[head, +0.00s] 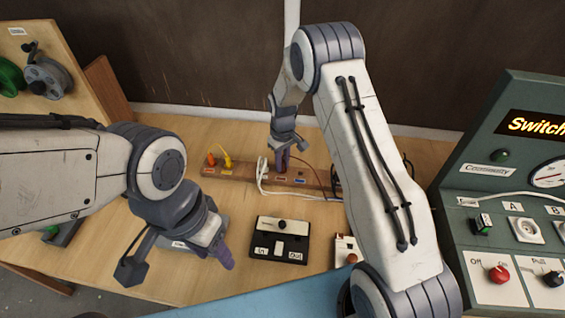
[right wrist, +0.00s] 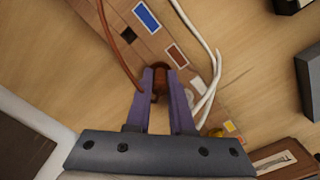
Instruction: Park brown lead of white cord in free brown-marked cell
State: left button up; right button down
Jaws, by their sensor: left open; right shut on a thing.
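My right gripper (right wrist: 160,88) is shut on a brown lead end (right wrist: 160,75) over the wooden strip (right wrist: 203,75), beside a brown mark (right wrist: 178,55). I cannot tell whether the end is inside a cell or just above it. A thin brown wire (right wrist: 118,45) runs down to the fingers. The white cord (right wrist: 205,58) passes close on the right; in the head view the white cord (head: 262,180) lies at the strip. The right gripper (head: 283,166) points down at the strip there. My left gripper (head: 218,252) is open and empty above the table, nearer the front.
A dark open cell (right wrist: 128,38) sits by a blue mark (right wrist: 147,17). Orange and yellow plugs (head: 222,158) stand at the strip's left. A black In/Out box (head: 280,241) lies in front. A green switch panel (head: 500,180) stands right, spools (head: 45,78) left.

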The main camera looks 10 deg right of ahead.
jog(key=shift+f, duration=0.3)
jog(key=c, duration=0.7)
grip_release()
